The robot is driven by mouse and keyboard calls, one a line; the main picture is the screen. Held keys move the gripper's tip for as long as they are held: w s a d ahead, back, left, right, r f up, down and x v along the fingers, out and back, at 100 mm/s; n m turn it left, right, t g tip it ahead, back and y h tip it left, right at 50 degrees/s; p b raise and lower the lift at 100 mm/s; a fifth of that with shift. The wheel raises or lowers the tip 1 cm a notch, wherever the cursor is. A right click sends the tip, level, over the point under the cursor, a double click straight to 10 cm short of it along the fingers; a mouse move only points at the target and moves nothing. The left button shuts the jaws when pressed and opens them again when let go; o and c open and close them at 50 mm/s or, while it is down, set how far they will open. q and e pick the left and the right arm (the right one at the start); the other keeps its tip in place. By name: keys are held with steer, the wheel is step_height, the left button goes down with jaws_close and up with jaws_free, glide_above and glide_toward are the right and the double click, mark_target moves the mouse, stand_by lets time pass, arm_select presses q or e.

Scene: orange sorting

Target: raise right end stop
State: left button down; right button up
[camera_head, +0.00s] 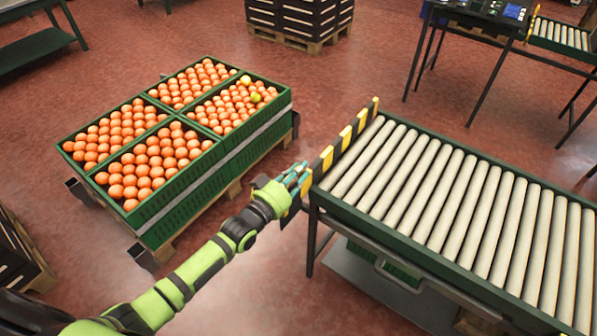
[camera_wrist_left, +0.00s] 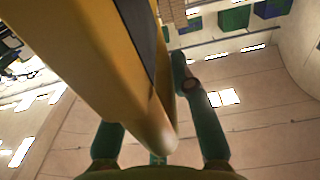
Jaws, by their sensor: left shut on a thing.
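The end stop (camera_head: 346,141) is a yellow and black striped bar along the left end of the roller conveyor (camera_head: 440,190). Its top edge shows above the level of the rollers. My left gripper (camera_head: 298,177) is at the near end of this bar, with its teal fingers shut on it. In the left wrist view the yellow end stop (camera_wrist_left: 85,75) runs between the fingers of the left gripper (camera_wrist_left: 158,135), large and close. The fingers hide part of the bar's near end. My right gripper is not in view.
Green crates of oranges (camera_head: 150,195) stand stacked on a pallet left of the conveyor, close to my left arm. A grey shelf (camera_head: 375,285) sits under the conveyor. A second table with a roller section (camera_head: 560,35) is at the back right. Red floor between is clear.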

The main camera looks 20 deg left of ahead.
arm_select(q)
steer(key=shift+w+a+r, duration=0.25)
steer(key=shift+r, duration=0.35)
steer(key=c, duration=1.2)
jaws_free()
steer(key=shift+s, duration=0.15)
steer(key=shift+f, duration=0.2)
steer(key=shift+s+f, duration=0.1)
steer(key=shift+s, duration=0.2)
steer(key=v, duration=1.1)
steer(key=shift+s+a, duration=0.15)
steer(key=shift+a, duration=0.05)
